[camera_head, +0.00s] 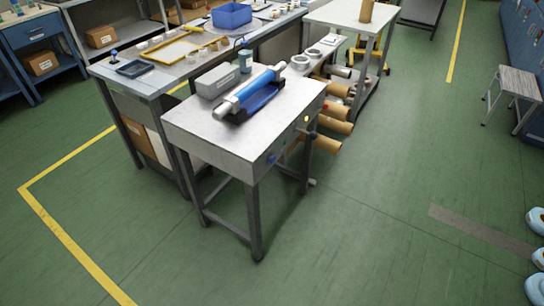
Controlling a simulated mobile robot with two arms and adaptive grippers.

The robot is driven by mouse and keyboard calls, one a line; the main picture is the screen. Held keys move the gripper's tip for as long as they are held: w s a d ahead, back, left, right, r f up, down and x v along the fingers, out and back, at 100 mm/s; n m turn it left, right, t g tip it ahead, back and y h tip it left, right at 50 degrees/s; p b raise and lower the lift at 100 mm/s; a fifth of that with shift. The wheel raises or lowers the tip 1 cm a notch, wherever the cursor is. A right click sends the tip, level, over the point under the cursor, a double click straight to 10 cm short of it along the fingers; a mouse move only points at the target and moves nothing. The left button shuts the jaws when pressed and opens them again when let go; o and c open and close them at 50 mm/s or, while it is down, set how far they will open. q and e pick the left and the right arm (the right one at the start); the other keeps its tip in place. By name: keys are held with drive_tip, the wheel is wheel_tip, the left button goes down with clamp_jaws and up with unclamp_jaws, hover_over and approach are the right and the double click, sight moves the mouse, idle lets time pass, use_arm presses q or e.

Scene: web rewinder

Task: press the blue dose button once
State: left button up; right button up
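A small round blue button (272,158) shows low on the front right side of a grey machine table (185,122). I take it to be the blue dose button; it is too small to tell its exact shape. On the table top lies a metal roller with a blue middle (252,90), set in a dark blue cradle (262,100). Neither my left nor my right gripper is in view, and nothing touches the button.
A grey box (216,81) and a small grey-green can (245,61) stand on the table. Brown cardboard rolls (336,125) lie beyond its right side. A workbench (120,87) stands behind. Green floor in front (330,240) is clear. A stool (517,83) stands right.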

drive_tip(key=shift+s, duration=0.2)
drive_tip(key=shift+c, duration=0.4)
